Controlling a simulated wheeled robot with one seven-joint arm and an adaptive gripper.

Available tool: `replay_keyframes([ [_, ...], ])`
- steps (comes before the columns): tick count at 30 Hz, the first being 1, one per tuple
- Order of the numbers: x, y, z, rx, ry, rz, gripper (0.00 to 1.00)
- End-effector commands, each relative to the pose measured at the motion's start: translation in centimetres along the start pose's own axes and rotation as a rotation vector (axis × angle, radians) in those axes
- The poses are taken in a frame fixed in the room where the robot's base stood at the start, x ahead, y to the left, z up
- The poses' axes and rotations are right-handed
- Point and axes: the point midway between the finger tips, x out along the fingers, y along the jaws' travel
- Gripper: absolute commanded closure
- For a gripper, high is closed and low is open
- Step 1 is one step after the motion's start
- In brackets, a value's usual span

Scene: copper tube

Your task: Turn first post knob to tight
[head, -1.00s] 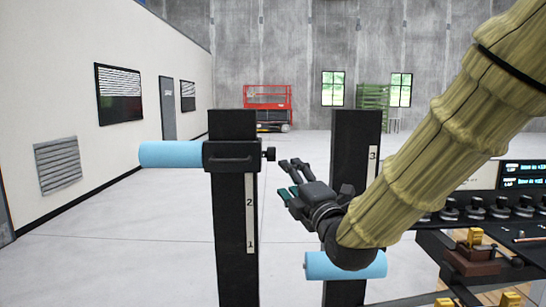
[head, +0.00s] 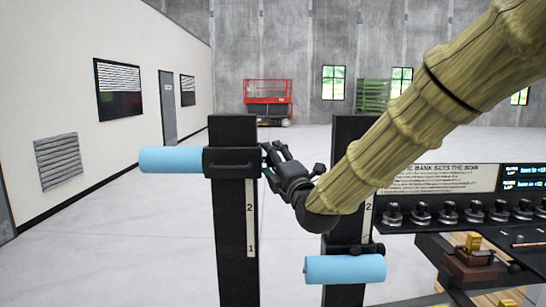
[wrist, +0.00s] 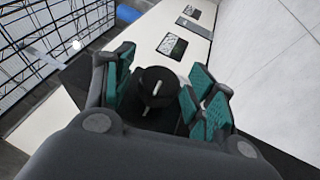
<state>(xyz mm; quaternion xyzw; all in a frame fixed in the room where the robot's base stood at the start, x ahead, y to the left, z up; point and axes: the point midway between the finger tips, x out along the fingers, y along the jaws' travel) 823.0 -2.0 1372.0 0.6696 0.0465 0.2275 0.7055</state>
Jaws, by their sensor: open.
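The first post (head: 235,220) is a black upright at the left with a scale marked 1 and 2. A black clamp (head: 230,162) with a light blue cylinder (head: 170,160) sits near its top. My gripper (head: 267,160) is at the right side of this clamp, where its fingers hide the knob in the head view. In the wrist view, the round black knob (wrist: 157,82), with a white line on its face, lies between my open teal-padded fingers (wrist: 160,92). I cannot tell whether either finger touches it.
A second black post (head: 345,220) stands to the right, with a lower clamp and blue cylinder (head: 345,269). A console with several dark knobs (head: 470,212) is at the right. Open floor (head: 110,260) lies at the left.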

Motion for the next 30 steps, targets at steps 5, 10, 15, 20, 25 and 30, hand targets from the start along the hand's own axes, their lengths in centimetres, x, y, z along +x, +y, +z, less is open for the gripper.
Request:
replay_keyframes([
  [5,0.44,0.00,-0.02,0.000,0.000,0.000,0.44],
  [10,0.44,-0.02,-0.01,0.000,0.000,0.000,0.44],
  [15,0.43,-0.02,0.00,0.000,0.000,0.000,0.68],
  [20,0.43,-0.01,0.00,0.000,0.000,0.000,0.90],
  [25,0.45,0.09,0.01,0.003,0.000,-0.006,0.91],
  [30,0.50,0.29,0.04,0.017,-0.001,-0.047,0.91],
])
